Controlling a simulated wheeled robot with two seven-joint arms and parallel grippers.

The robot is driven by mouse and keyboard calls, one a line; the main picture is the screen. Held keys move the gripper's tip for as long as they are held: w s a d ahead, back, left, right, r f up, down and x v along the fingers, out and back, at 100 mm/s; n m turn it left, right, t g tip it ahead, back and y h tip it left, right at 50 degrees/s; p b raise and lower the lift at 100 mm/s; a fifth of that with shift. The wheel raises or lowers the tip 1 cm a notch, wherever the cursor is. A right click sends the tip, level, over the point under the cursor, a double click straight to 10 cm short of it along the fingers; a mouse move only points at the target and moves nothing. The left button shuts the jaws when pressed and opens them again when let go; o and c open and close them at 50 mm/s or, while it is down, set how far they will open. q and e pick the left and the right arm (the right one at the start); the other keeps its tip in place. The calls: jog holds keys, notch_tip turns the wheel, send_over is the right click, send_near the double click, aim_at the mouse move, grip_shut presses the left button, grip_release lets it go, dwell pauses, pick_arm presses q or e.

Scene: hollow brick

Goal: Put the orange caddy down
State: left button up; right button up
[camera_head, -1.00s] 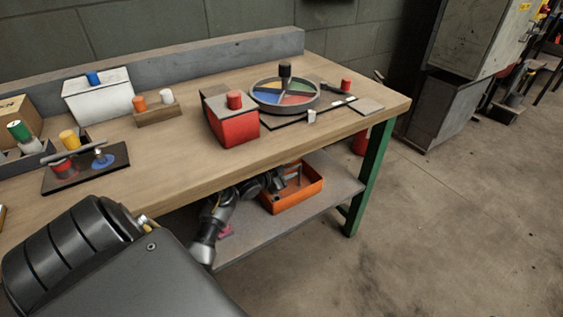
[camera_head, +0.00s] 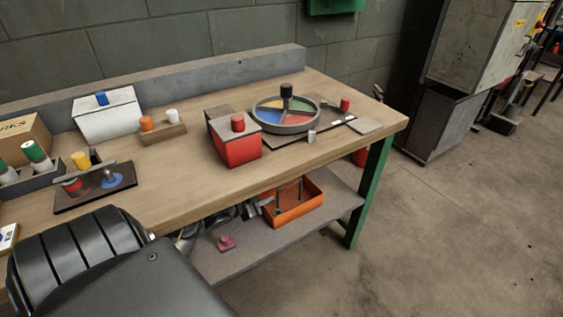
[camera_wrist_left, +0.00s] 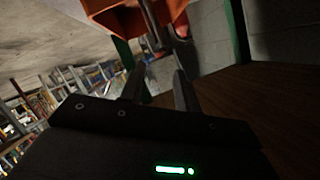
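My left gripper (camera_head: 254,207) is at the caddy's left side under the bench top, partly in shadow and partly hidden by the bench edge. In the left wrist view, its two dark fingers (camera_wrist_left: 158,80) stand apart with a gap between them, and the caddy (camera_wrist_left: 112,22) is just beyond them. They look clear of the handle. My right gripper is not in view.
The grey lower shelf (camera_head: 262,250) has free room in front of the caddy. A small pink part (camera_head: 226,242) lies on it. The bench top (camera_head: 180,188) above holds a red box (camera_head: 237,150), a coloured wheel tray (camera_head: 312,118) and other items. The green leg (camera_head: 371,190) stands right.

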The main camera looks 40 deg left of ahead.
pick_arm(q)
jog(key=s+d+r+t+h, duration=0.1)
jog(key=s+d+r+h, duration=0.15)
jog(key=d, duration=0.95)
jog(key=s+d+r+h, duration=0.2)
jog(key=s+d+h, duration=0.1)
jog(key=d, duration=0.9)
jog(key=s+d+r+n+t+h, duration=0.1)
jog(key=s+d+r+n+h, duration=0.1)
jog(key=s+d+r, duration=0.5)
jog(key=d+r, duration=0.2)
jog(key=d, duration=0.1)
jog(key=shift+s+d, duration=0.25)
jog(key=shift+d, duration=0.15)
jog(key=shift+f, duration=0.1)
